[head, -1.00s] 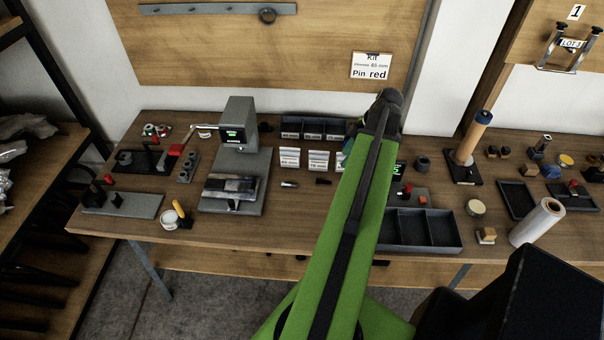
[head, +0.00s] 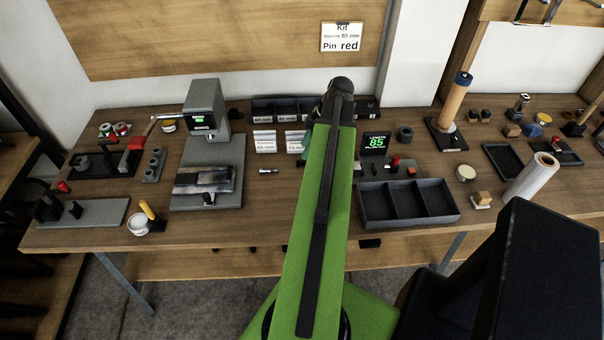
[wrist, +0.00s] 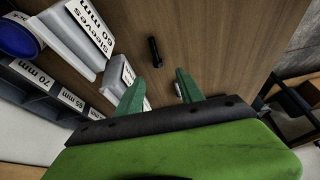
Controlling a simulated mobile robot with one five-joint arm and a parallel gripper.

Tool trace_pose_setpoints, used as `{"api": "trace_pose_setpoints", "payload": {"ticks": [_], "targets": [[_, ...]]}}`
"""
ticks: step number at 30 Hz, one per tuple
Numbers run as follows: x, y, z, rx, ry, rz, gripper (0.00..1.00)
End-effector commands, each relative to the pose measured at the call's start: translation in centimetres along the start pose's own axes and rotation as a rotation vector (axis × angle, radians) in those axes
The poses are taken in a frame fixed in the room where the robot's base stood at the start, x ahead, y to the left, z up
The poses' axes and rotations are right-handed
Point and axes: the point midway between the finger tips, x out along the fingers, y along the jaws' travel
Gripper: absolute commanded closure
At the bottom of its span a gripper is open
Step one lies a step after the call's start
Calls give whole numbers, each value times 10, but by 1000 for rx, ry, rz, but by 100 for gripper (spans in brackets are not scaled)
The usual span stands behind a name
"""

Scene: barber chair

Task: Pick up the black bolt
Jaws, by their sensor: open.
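The black bolt (wrist: 155,52) lies on the wooden bench in the wrist view, beyond my fingertips and roughly in line with the gap between them. My gripper (wrist: 159,82) is open, with its two green fingers apart and nothing held between them. A small silver pin (wrist: 178,90) lies beside the right finger, partly hidden by it. The silver pin also shows in the head view (head: 268,171). In the head view my arm hides the black bolt and most of my gripper.
In the head view, a grey press (head: 208,150) stands left of my arm. A divided dark tray (head: 408,203) and a length display (head: 376,144) are right.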

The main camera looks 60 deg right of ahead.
Motion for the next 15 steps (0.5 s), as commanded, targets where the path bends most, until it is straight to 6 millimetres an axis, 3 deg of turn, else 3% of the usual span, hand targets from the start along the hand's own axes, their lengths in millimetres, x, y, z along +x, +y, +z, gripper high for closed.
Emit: {"api": "trace_pose_setpoints", "payload": {"ticks": [1, 8, 15], "targets": [[17, 0, 2, -1, 0, -1, 55], [21, 0, -1, 0, 0, 0, 55], [56, 4, 4, -2, 0, 0, 55]]}}
